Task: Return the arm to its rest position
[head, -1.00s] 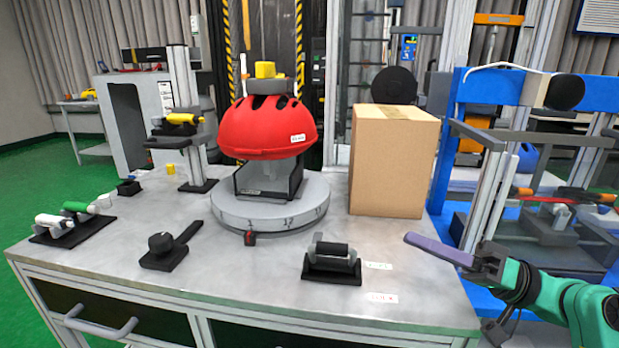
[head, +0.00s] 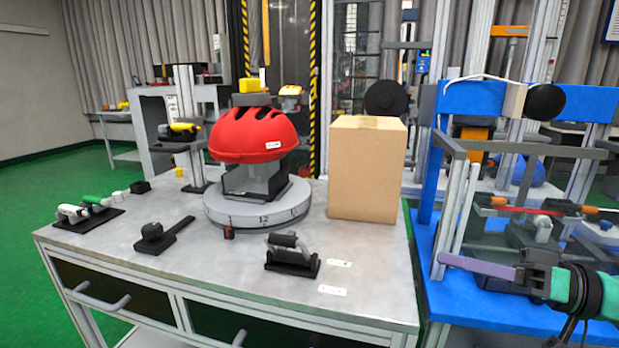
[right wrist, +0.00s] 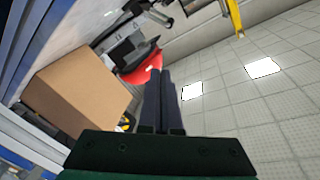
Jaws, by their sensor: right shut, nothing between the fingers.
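My right gripper (head: 446,260) is off the right edge of the bench, in front of the blue frame. Its two long purple-grey fingers are shut together with nothing between them, pointing left. In the right wrist view, the fingers (right wrist: 160,85) lie side by side, closed and empty, with the red helmet (right wrist: 143,72) partly hidden behind them. My left gripper is in neither view.
The metal bench (head: 185,270) holds the red helmet (head: 262,137) above a numbered turntable (head: 258,212), a cardboard box (head: 366,170), a black clamp holder (head: 292,258) and a black tool (head: 160,238). The blue frame (head: 440,300) stands right of the bench.

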